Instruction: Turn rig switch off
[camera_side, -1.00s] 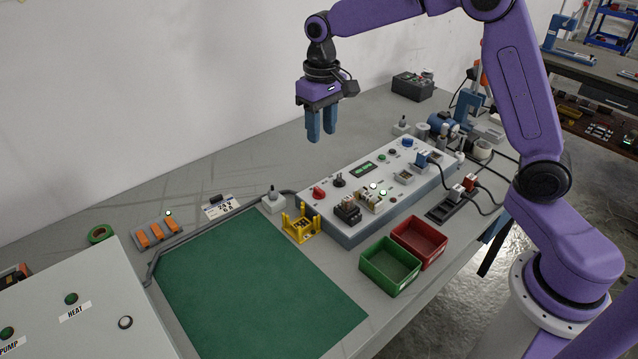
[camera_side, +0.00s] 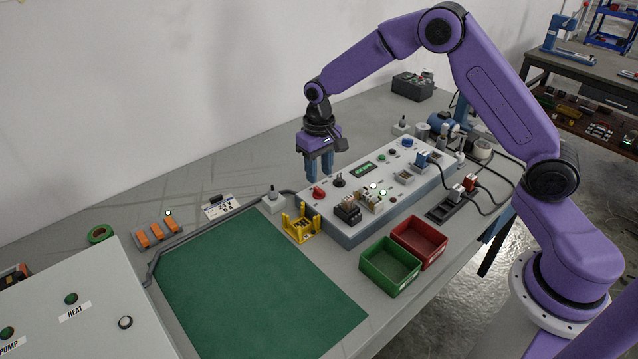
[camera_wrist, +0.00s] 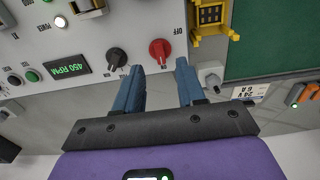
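The rig switch appears to be the red rotary knob (camera_wrist: 160,52) on the panel (camera_wrist: 120,20), with an OFF label beside it in the wrist view. The same red knob (camera_side: 319,193) sits near the left end of the long grey panel in the side view. My gripper (camera_side: 319,179) points down above the panel, close over the red knob. In the wrist view my gripper (camera_wrist: 158,66) is open and empty, with the knob showing ahead between the blue fingertips. I cannot tell the knob's exact setting. Whether a finger touches it is unclear, but the fingers look apart from it.
A black knob (camera_wrist: 117,57) stands beside the red one. The lit display (camera_wrist: 67,70) reads 450 RPM. A yellow holder (camera_side: 300,226) stands by the panel's left end. Green (camera_side: 390,281) and red (camera_side: 418,251) bins sit in front. The green mat (camera_side: 250,280) is clear.

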